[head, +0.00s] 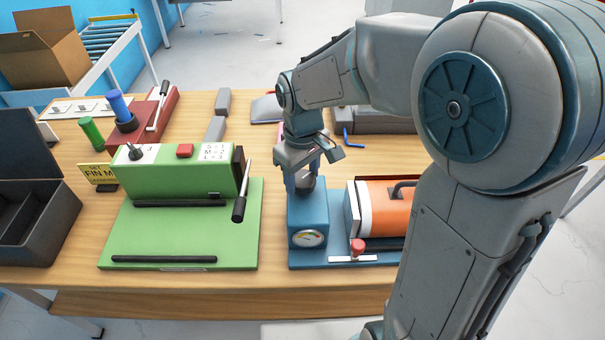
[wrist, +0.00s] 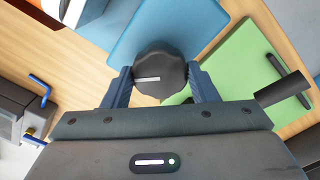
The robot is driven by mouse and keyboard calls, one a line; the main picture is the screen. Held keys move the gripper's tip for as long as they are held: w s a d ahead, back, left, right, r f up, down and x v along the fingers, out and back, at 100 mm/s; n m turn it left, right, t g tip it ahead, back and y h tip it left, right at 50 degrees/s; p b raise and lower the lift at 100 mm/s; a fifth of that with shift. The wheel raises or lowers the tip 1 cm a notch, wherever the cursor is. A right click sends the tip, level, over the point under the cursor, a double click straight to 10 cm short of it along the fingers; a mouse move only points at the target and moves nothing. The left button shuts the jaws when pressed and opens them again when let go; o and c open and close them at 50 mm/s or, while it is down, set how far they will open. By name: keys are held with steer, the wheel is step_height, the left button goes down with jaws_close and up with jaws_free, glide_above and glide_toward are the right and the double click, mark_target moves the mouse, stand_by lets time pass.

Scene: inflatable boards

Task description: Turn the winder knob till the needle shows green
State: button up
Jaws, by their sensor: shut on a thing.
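The winder knob (wrist: 159,72) is dark and round with a scalloped edge and a white mark line. It sits on top of a blue box on a blue base plate (head: 335,246). My gripper (wrist: 161,84) is shut on the knob from above, one finger on each side. In the head view my gripper (head: 305,185) hides most of the knob. The round gauge (head: 308,238) is on the front of the blue box. Its dial has coloured bands, but it is too small to tell where the needle points.
Right of the blue box are an orange cylinder (head: 380,212) and a red knob (head: 357,246) on a white strip. A green machine (head: 180,170) with a black-handled lever (head: 240,205) stands close on the left. A dark open case (head: 40,225) is at the far left.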

mark_target(302, 178)
steer(key=shift+m+b, duration=0.6)
steer(key=shift+m, duration=2.1)
steer(key=o, duration=1)
steer(key=shift+r, duration=0.15)
step_height(302, 178, up, 14)
steer(key=shift+f, duration=0.2)
